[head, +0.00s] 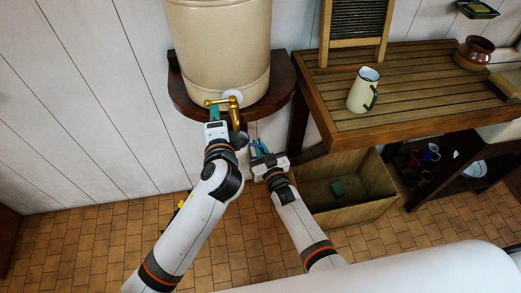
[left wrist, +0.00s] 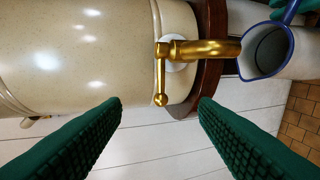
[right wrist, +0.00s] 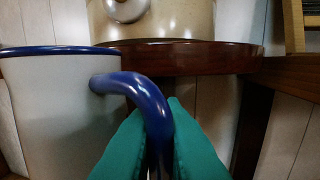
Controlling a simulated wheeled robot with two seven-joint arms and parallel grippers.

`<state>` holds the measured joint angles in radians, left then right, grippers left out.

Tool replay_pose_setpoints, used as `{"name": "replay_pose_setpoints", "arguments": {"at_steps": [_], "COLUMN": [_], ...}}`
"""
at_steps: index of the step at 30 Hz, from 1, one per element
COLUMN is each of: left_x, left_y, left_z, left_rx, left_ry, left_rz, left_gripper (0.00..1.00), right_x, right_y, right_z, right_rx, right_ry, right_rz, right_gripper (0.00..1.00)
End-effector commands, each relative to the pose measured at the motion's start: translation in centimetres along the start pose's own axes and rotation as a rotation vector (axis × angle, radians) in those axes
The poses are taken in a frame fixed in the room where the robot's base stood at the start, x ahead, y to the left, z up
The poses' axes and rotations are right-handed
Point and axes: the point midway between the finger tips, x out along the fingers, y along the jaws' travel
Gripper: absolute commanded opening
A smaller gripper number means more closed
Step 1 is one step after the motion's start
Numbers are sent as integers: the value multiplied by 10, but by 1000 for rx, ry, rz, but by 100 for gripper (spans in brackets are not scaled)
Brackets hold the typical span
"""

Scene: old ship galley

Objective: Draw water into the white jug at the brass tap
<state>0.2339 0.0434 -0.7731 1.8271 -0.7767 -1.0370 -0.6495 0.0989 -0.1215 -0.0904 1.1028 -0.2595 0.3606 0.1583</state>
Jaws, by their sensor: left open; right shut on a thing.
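The brass tap (head: 234,112) sticks out from the cream water barrel (head: 218,40); its lever and spout show in the left wrist view (left wrist: 205,50). My left gripper (head: 213,112) is open, its fingers on either side of the line to the lever, which looks free of them. My right gripper (head: 258,149) is shut on the blue handle (right wrist: 150,100) of the white jug (right wrist: 55,110). The jug, blue-rimmed, has its mouth (left wrist: 265,50) by the spout's end in the left wrist view. I see no running water. In the head view the jug is mostly hidden by my left arm.
The barrel stands on a dark wooden shelf (head: 183,95). A slatted wooden counter (head: 420,95) at the right holds a cream jug (head: 363,90), a washboard (head: 355,25) and a brown pot (head: 474,53). A wooden crate (head: 350,205) sits below the counter.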

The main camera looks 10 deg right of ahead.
Motion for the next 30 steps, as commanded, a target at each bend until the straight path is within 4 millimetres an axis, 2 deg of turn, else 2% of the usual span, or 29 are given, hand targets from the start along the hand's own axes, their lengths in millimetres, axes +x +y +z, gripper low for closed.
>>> {"name": "replay_pose_setpoints", "arguments": {"at_steps": [8,12,15,21,24,27,30], "left_x": [0,5,20,68,83,87,82], "left_y": [0,1,3,16,29,49,73], "left_z": [0,0,-1,-3,-2,1,4], "left_rx": [0,-4,-13,-45,-54,-55,-46], "left_ry": [0,5,22,76,93,94,80], "left_rz": [0,-15,-69,-326,-493,-658,-813], "left_gripper": [55,32,32,32,32,32,32], "right_x": [1,1,1,1,1,1,1], "right_y": [0,0,0,0,0,0,0], "right_z": [1,1,1,1,1,1,1], "right_rx": [1,1,1,1,1,1,1], "right_ry": [-3,-3,-3,-3,-3,-3,-3], "right_rz": [0,0,0,0,0,0,0], "right_gripper": [0,0,0,0,0,0,0]}}
